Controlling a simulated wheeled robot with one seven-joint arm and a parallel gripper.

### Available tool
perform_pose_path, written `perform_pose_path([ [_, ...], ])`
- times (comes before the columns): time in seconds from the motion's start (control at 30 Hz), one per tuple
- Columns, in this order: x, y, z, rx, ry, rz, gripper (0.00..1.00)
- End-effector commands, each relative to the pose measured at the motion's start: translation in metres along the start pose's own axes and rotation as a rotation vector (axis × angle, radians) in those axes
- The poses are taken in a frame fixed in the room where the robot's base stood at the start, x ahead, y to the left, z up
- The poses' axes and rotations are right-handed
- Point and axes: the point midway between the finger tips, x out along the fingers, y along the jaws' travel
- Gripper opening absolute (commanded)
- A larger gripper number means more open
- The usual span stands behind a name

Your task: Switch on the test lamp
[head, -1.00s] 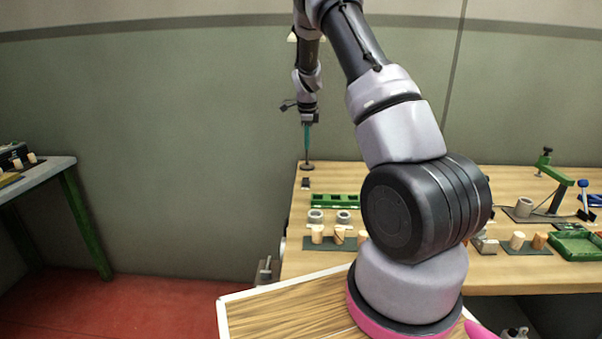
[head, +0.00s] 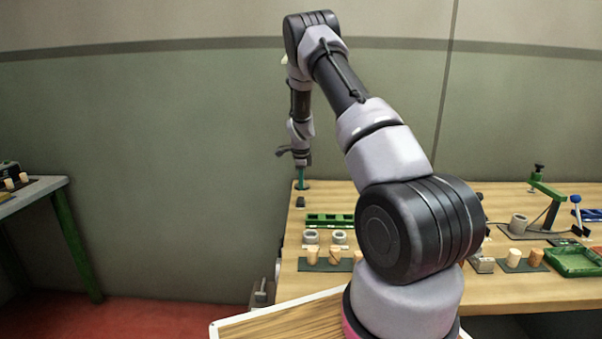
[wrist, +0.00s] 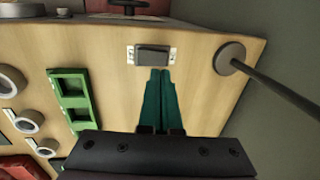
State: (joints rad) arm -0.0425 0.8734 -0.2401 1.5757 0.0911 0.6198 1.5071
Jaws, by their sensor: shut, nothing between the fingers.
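A dark rocker switch on a pale plate (wrist: 152,54) lies on the wooden table; in the head view it is a small dark block (head: 300,202) near the table's far left corner. My gripper's teal fingers (wrist: 160,72) are shut with nothing between them. Their tips show right at the switch's near edge; I cannot tell whether they touch it. In the head view my gripper (head: 301,180) points straight down just behind the switch. A round lamp-like base (wrist: 230,58) with a dark pole stands beside the switch. Whether any lamp is lit cannot be seen.
A green tray (head: 330,220), grey rings (head: 340,237) and corks (head: 313,256) stand nearer on the table. A green press (head: 546,190) and a green bin (head: 574,262) are at right. My arm hides the table's middle.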

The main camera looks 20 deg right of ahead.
Motion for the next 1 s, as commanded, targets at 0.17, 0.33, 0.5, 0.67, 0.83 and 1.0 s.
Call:
perform_pose_path([
  [0.17, 0.030, 0.001, -0.001, 0.001, 0.000, 0.002, 0.00],
  [0.33, 0.044, 0.000, 0.000, 0.001, -0.001, 0.001, 0.00],
  [0.5, 0.047, 0.000, 0.000, 0.001, -0.001, 0.000, 0.00],
  [0.67, 0.046, 0.000, 0.000, 0.001, -0.001, 0.000, 0.00],
  [0.83, 0.049, -0.001, 0.000, 0.001, 0.001, 0.018, 0.00],
  [1.0, 0.055, -0.002, -0.001, 0.001, 0.002, 0.085, 0.00],
])
